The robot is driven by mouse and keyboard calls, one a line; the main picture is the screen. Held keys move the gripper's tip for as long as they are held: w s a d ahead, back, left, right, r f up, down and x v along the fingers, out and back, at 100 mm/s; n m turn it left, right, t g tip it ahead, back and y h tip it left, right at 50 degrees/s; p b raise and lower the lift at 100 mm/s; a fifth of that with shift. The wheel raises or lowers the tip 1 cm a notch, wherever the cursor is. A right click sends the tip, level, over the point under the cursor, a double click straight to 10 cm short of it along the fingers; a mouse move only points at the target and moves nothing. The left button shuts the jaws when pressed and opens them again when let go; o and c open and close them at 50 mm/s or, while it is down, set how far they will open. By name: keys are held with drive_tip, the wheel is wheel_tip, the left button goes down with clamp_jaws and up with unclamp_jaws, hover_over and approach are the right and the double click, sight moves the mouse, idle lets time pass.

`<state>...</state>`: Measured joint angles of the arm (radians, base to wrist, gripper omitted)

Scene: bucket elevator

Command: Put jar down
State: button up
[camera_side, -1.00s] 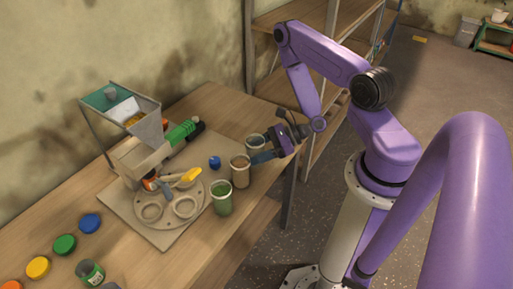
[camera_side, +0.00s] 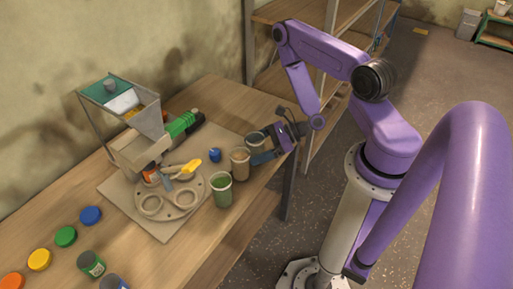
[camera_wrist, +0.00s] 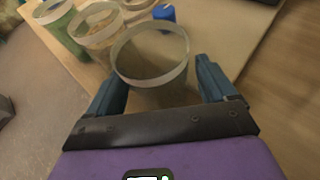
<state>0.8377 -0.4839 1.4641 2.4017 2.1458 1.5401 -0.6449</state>
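A clear grey jar (camera_side: 256,141) stands upright at the table's right end, behind the tan-filled jar (camera_side: 240,163). It appears to rest on the table. My gripper (camera_side: 264,151) is level with it, with one blue finger seen between these two jars. In the wrist view, my gripper's blue fingers (camera_wrist: 160,85) sit on either side of the grey jar (camera_wrist: 150,78), whose open rim faces the camera and looks empty. The fingers are very close to its sides; whether they press on it is not clear. Part of the jar's lower body is hidden.
A green-filled jar (camera_side: 221,188) stands in front of the tan jar. A bucket machine with a hopper (camera_side: 127,105) and round turntable (camera_side: 178,202) stands further left. Coloured lids (camera_side: 65,236) lie on the table's near left.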

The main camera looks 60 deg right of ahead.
drive_tip(key=shift+r, duration=0.15)
drive_tip(key=v, duration=0.7)
drive_tip(key=shift+s+d, duration=0.1)
drive_tip(key=s+a+r+n+g+y, duration=0.55)
drive_tip(key=a+r+n+g, duration=0.65)
drive_tip(key=n, duration=0.3)
drive_tip(key=s+d+r+n+g+h, duration=0.1)
drive_tip(key=s+r+n+g+h, duration=0.1)
drive_tip(key=s+n+h, duration=0.45)
drive_tip(key=s+d+r+n+g+h, duration=0.1)
drive_tip(key=s+r+n+g+h, duration=0.2)
drive_tip(key=n+h, duration=0.7)
drive_tip(key=r+n+t, duration=0.1)
drive_tip(key=n+t, duration=0.1)
drive_tip(key=w+a+r+n+t+y, duration=0.1)
drive_tip(key=n+t, duration=0.2)
drive_tip(key=r+n+t+y, duration=0.1)
drive_tip(key=r+n+t, duration=0.1)
drive_tip(key=n, duration=0.1)
drive_tip(key=shift+w+a+t, duration=0.3)
drive_tip(key=shift+a+t, duration=0.1)
